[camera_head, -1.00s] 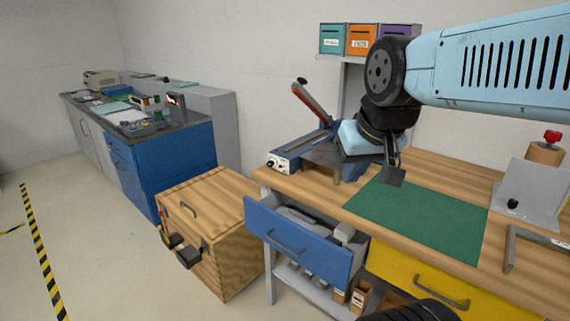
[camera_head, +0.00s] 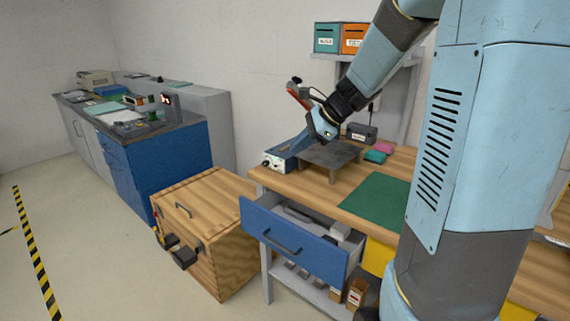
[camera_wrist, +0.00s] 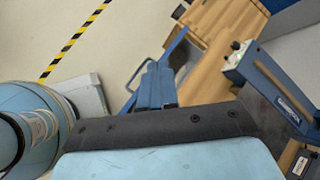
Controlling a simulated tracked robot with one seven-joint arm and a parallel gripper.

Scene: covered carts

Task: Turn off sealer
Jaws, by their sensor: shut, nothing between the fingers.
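An open blue drawer (camera_head: 292,245) juts out below the sealer. A wooden chest (camera_head: 205,225) stands left of the bench. A dark plate (camera_head: 330,155) and green mat (camera_head: 375,200) lie right of the sealer. My arm hides much of the right side.

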